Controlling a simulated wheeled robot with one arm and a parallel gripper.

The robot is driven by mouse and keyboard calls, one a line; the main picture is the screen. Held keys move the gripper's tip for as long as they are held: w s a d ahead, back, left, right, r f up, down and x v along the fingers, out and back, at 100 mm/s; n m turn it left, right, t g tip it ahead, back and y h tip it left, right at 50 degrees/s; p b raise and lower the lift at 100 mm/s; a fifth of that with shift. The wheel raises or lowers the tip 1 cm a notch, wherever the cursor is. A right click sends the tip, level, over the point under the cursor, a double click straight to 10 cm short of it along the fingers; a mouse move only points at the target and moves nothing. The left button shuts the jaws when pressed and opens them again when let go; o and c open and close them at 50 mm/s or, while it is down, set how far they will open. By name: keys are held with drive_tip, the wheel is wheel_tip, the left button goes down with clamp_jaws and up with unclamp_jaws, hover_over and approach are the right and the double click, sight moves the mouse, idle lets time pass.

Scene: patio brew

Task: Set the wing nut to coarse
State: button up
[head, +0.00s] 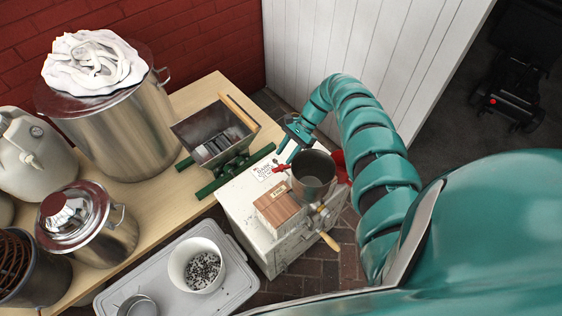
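A small red part (283,168) shows on the white cabinet top beside a round metal cup (313,172); it may be the wing nut, but it is too small to be sure. No coarse or fine marks are readable. My gripper (288,153) hangs at the end of my teal arm, just above and a little right of the red part, apart from it as far as I can tell. Its two thin fingers point down and left with a gap between them, and nothing is held.
The white cabinet (240,212) also bears a printed card (267,170), a wooden box (276,215) and a wooden-handled crank (329,241). A green-framed hopper (212,135) stands on the wooden bench (155,207) to the left.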

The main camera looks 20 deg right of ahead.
drive_tip(key=b+v, duration=0.6)
drive_tip(key=v, duration=0.6)
drive_tip(key=shift+d, duration=0.1)
